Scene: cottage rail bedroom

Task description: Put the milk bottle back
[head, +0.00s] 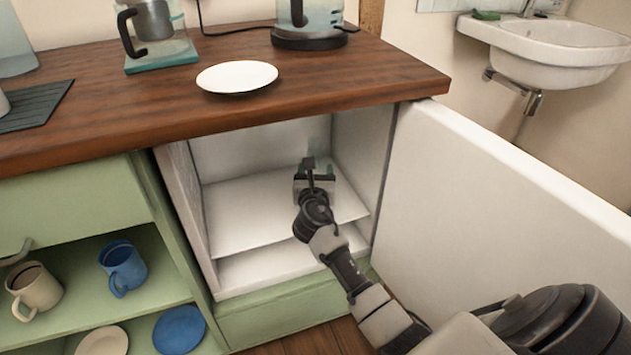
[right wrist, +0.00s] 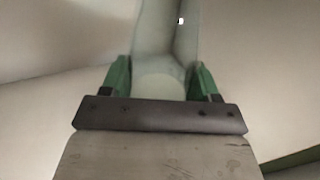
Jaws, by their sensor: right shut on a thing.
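My right gripper (head: 314,172) is inside the open white fridge, over its upper shelf (head: 250,212). In the right wrist view its two green fingers (right wrist: 162,78) are shut on a pale, translucent milk bottle (right wrist: 164,45), one finger on each side. The bottle shows only faintly in the head view, behind the gripper and against the fridge's back wall. I cannot tell whether its base touches the shelf. My left gripper is not in view.
The fridge door (head: 500,215) stands wide open on the right. A wooden counter (head: 330,75) above carries a white plate (head: 237,76), a coffee maker (head: 156,35) and a kettle (head: 308,18). Open green shelves at left hold mugs (head: 122,268) and plates. The shelf around the gripper is clear.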

